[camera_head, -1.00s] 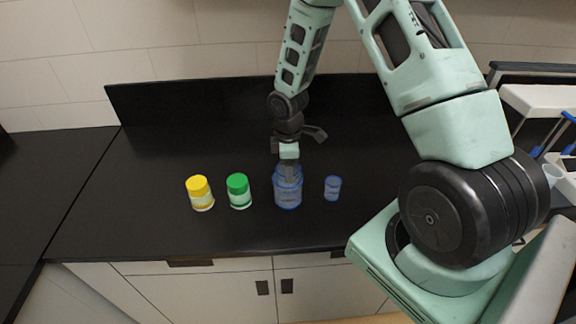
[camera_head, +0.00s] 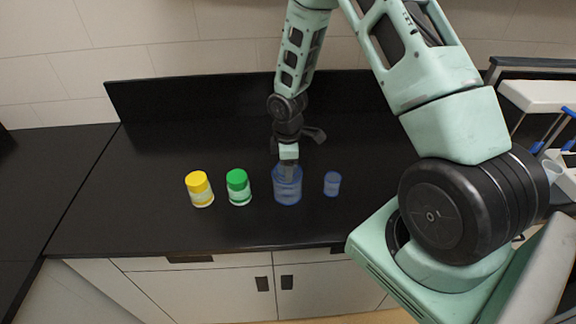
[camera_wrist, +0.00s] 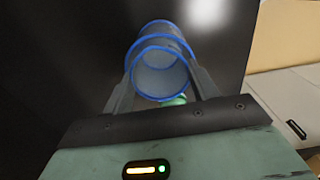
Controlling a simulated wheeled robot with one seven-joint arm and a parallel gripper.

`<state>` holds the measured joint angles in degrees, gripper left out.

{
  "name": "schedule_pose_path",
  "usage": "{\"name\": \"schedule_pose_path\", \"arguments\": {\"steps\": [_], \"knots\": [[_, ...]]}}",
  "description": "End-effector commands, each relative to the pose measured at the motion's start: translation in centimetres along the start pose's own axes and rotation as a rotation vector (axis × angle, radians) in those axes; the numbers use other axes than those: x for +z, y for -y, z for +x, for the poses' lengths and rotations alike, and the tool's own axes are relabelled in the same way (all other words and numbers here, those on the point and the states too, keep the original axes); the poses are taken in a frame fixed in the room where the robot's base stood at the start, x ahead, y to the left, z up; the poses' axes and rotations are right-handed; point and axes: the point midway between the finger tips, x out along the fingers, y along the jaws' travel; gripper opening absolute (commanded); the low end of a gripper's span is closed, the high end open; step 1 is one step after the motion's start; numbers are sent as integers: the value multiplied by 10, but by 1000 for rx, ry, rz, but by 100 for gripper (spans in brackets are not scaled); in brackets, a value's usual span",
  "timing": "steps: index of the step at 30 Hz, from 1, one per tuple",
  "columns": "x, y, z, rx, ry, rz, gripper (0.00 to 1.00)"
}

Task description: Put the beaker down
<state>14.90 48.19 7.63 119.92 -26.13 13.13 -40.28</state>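The beaker (camera_head: 287,190) is a clear blue cylinder, upright at the middle of the black counter. Its base is on the counter or very close above it; I cannot tell which. My gripper (camera_head: 288,168) points down at the beaker from above, with the fingers at its upper part. In the wrist view, the beaker (camera_wrist: 160,76) shows its blue rims between the two fingers of my gripper (camera_wrist: 161,72). The fingers press against opposite sides of it. The contact of the base with the counter is hidden in the wrist view.
A small blue beaker (camera_head: 332,184) stands close on the right. A green-lidded jar (camera_head: 238,187) and a yellow-lidded jar (camera_head: 199,189) stand on the left. The black counter (camera_head: 150,225) is clear in front and behind. A white rack (camera_head: 540,100) is at the far right.

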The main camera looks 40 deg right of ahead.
Motion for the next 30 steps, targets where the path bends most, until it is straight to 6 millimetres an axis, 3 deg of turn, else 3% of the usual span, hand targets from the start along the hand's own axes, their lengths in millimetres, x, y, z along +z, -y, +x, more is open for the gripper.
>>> {"name": "schedule_pose_path", "arguments": {"steps": [7, 14, 30], "knots": [[2, 4, 7, -11, 4, 1, 78], [2, 3, -10, -7, 2, 2, 79], [1, 0, -109, -2, 1, 2, 79]]}}
